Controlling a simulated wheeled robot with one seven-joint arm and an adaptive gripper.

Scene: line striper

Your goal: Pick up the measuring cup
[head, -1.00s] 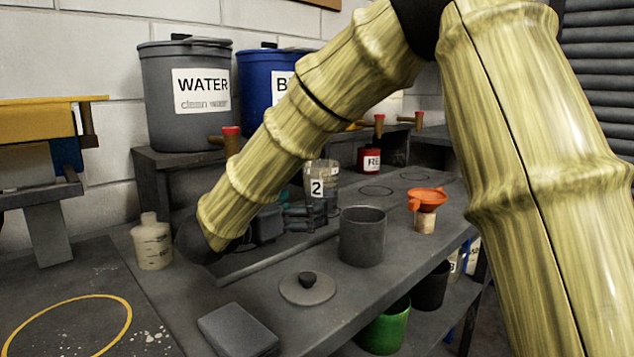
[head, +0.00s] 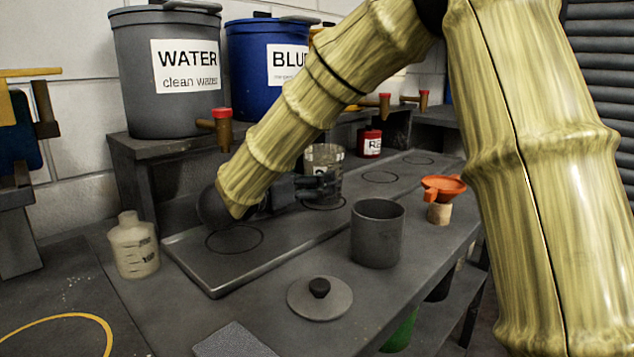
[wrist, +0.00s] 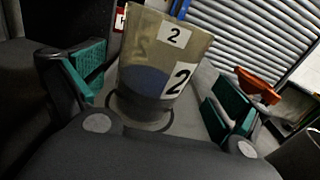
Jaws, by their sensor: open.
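The measuring cup (head: 325,158) is a translucent, tapered cup marked "2". It stands upright at a ring on the grey tray (head: 215,283) in the head view, partly hidden by my gripper (head: 322,186). In the wrist view the measuring cup (wrist: 150,82) is large, with bluish contents in its lower part. My gripper (wrist: 155,95) is open, with a teal-padded finger on each side of the cup in that view. I see a gap between each pad and the cup, so it is not gripped.
A grey open pot (head: 377,235) and a round lid (head: 320,298) lie in front of the tray. Water (head: 165,75) and blue (head: 265,65) tubs with taps stand on the shelf behind.

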